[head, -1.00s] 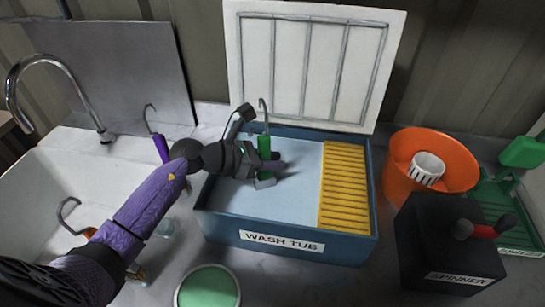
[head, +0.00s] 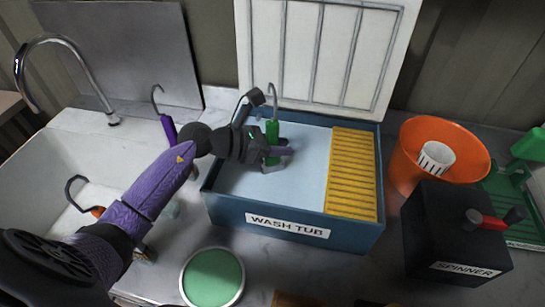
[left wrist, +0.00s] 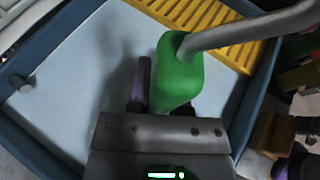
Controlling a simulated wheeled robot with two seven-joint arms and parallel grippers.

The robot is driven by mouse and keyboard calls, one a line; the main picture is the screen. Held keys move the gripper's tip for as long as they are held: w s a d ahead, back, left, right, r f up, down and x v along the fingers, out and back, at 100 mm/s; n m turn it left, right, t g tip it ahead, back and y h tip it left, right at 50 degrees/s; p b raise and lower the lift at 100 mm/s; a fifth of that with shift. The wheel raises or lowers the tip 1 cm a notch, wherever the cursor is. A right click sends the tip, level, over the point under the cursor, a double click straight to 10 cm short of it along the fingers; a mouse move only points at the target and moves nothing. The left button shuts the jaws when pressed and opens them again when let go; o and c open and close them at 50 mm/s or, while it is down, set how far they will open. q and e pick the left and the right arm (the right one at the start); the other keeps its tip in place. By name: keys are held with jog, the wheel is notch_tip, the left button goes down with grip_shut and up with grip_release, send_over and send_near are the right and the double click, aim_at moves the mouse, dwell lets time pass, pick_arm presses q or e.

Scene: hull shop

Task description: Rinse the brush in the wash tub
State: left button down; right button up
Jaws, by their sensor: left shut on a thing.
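The wash tub (head: 225,219) is a blue box with a label on its front and a pale blue surface inside. A yellow ribbed board (head: 352,175) covers its right part. My left gripper (head: 275,152) is over the left part of the tub, shut on the brush's green handle (head: 272,132). A bent metal rod rises from the handle. In the left wrist view the green handle (left wrist: 178,75) stands at the jaws, with one purple finger (left wrist: 144,80) showing beside it. I see no bristles; the brush's working end is hidden. My right gripper is out of view.
A white rack panel (head: 320,55) stands behind the tub. A black spinner (head: 440,240) and an orange bucket (head: 408,165) are on the right. A green-topped round container (head: 212,277) sits in front. A sink (head: 65,150) with a tap is on the left.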

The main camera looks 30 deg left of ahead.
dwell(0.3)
pick_arm(q)
notch_tip(320, 180, up, 13)
jog(key=p, duration=1)
jog(key=shift+f, duration=0.2)
dwell(0.5)
notch_tip(320, 180, up, 4)
jog(key=p, duration=0.3)
dwell(0.3)
